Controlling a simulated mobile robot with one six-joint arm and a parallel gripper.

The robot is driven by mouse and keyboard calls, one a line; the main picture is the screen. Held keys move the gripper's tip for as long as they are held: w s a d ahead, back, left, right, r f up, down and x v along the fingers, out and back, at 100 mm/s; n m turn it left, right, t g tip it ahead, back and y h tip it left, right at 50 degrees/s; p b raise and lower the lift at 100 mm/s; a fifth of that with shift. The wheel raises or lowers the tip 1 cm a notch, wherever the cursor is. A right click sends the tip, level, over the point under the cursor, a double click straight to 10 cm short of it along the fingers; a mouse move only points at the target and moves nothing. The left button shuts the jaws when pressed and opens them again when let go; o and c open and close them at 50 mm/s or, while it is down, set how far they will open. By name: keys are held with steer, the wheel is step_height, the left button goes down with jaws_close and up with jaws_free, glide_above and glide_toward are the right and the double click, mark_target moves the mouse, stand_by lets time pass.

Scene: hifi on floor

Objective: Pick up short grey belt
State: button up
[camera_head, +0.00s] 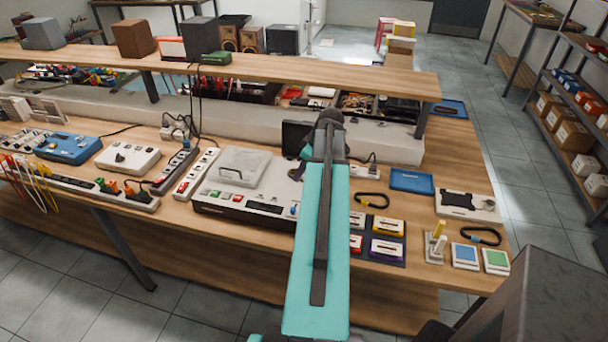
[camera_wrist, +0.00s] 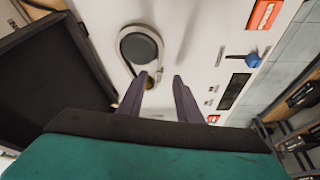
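In the wrist view, a pale grey band (camera_wrist: 125,55) curves around a dark round disc (camera_wrist: 139,48) on a white device (camera_wrist: 190,40). It runs down toward a small brass-coloured post (camera_wrist: 150,83); whether the band is the short grey belt I cannot tell for sure. My gripper (camera_wrist: 160,77) is open over the device, its left fingertip close to the post and the lower end of the band. In the head view my arm hides the gripper.
A dark open lid (camera_wrist: 50,65) stands left of the device in the wrist view. A blue knob (camera_wrist: 253,60) and a dark display (camera_wrist: 234,91) are to the right. In the head view, a raised shelf (camera_head: 300,72) runs behind, and cassettes (camera_head: 387,227) lie on the bench.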

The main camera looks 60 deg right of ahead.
steer(key=shift+x, duration=1)
jaws_close()
